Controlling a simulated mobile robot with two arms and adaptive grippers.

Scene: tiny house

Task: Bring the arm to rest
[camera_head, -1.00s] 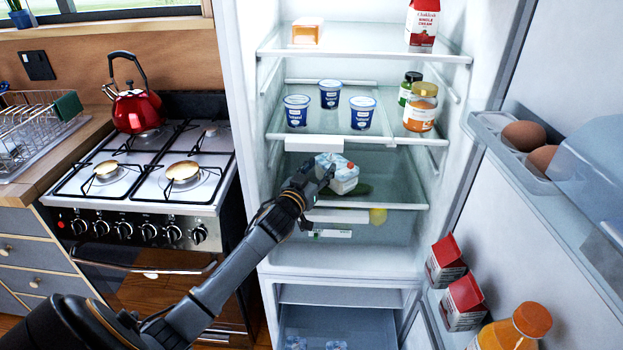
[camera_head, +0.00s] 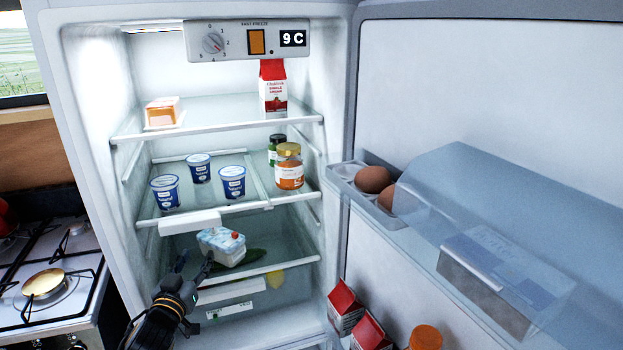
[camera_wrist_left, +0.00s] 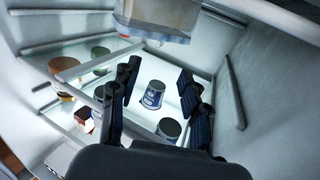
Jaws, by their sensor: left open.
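My left gripper (camera_head: 194,264) is in the head view at the fridge's front, its fingers pointing in. It is open, with nothing visible between its fingers. A white and blue package (camera_head: 222,246) with a red mark lies just beyond and to the right of the fingertips, on the lower glass shelf. I cannot tell whether a fingertip touches it. In the left wrist view the two dark fingers (camera_wrist_left: 160,88) stand apart, with blue and white yogurt pots (camera_wrist_left: 153,95) showing beyond the gap. My right gripper is in neither view.
Yogurt pots (camera_head: 232,182) and jars (camera_head: 289,167) stand on the middle shelf above. The open fridge door (camera_head: 480,90), with eggs (camera_head: 373,180) and cartons (camera_head: 345,306), is on the right. The stove (camera_head: 75,285) is at the left.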

